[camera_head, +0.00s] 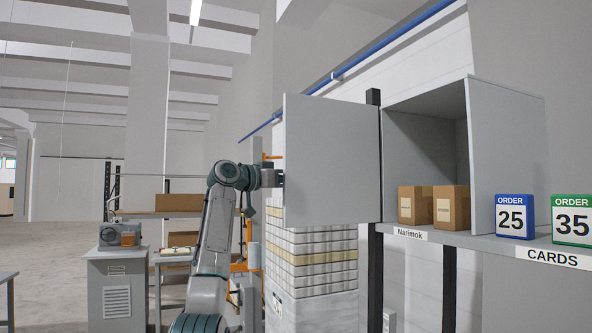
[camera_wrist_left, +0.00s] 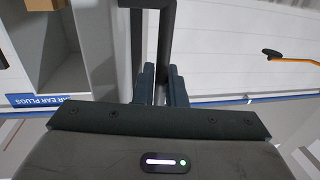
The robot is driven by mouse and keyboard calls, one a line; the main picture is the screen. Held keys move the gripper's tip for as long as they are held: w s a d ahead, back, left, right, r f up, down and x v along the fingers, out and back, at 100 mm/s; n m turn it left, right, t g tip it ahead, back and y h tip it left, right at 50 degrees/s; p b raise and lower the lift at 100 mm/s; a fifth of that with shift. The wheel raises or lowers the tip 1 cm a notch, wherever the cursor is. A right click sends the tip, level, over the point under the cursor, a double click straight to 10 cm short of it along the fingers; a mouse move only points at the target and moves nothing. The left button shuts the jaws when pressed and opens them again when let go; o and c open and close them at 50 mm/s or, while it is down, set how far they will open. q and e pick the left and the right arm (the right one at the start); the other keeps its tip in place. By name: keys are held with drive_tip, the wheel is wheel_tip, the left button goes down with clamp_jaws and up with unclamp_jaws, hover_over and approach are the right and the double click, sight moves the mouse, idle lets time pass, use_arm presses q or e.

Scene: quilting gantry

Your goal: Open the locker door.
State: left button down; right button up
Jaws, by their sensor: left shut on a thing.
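The locker (camera_head: 505,150) is a grey box on a shelf, its front open and its inside visible. Its flat grey door (camera_head: 330,160) stands swung out to the left, hinged beside a dark post. My left gripper (camera_head: 280,178) is at the door's far left edge, its fingertips mostly hidden behind the panel. In the left wrist view, the fingers (camera_wrist_left: 162,86) are closed around a dark bar handle (camera_wrist_left: 165,40). My right gripper is in neither view.
Two brown boxes (camera_head: 434,206) stand in the locker. Blue "25" (camera_head: 514,216) and green "35" (camera_head: 572,219) order cards stand on the shelf to the right. A stack of pale layers (camera_head: 312,265) stands below the door. Open floor (camera_head: 45,270) lies at the left.

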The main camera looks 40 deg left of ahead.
use_arm(q)
drive_tip(key=shift+w+a+p, duration=0.45)
drive_tip(key=shift+w+a, duration=0.05)
drive_tip(key=shift+a, duration=0.25)
drive_tip(key=c, duration=1.6)
unclamp_jaws()
drive_tip(key=shift+d, duration=0.1)
drive_tip(key=b+v, duration=0.4)
drive_tip(key=v, duration=0.6)
drive_tip(key=shift+s+b, duration=0.4)
